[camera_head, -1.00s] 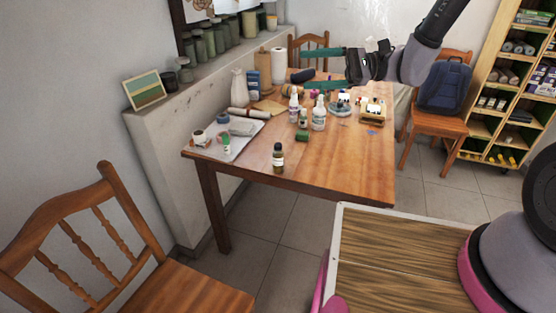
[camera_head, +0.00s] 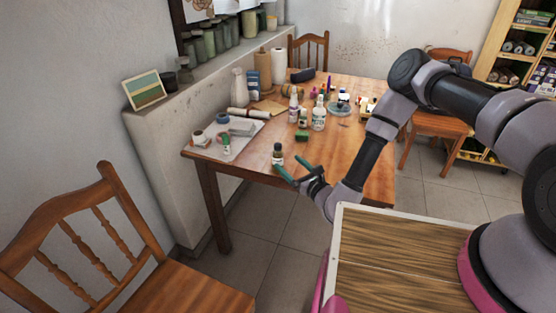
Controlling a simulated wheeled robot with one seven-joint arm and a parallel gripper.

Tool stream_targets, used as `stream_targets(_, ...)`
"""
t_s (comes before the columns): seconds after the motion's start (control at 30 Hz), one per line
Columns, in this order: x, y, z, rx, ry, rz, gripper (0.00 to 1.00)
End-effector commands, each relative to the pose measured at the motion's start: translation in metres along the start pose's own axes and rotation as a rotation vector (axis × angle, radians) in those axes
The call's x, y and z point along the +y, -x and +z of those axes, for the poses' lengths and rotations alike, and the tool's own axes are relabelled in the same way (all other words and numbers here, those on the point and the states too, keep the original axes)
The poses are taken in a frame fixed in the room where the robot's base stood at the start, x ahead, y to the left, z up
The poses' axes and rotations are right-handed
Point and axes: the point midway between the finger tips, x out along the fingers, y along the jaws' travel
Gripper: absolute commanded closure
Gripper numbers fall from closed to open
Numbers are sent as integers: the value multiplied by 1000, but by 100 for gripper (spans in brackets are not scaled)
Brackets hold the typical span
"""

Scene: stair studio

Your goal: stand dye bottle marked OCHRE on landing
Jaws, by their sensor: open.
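Nothing is between the fingers, and I cannot tell whether a finger touches the bottle. I cannot make out which surface is the landing.
Jars line the wall ledge (camera_head: 215,68). A chair (camera_head: 112,230) stands at front left. The table's front right is mostly clear under my arm.

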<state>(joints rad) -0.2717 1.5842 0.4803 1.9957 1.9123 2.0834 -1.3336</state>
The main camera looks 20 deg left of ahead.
Motion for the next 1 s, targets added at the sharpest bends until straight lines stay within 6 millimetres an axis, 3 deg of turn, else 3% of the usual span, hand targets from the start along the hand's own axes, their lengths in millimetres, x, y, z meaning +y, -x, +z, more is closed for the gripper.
stream_targets(0.2, 1, -34, 1, -4, 1, 1, 11)
stream_targets(0.37, 2, -45, 1, -2, 0, 2, 11)
stream_targets(0.7, 8, -90, 2, -3, 1, 2, 11)
stream_targets(1.0, 9, -95, 2, -3, -1, 3, 11)
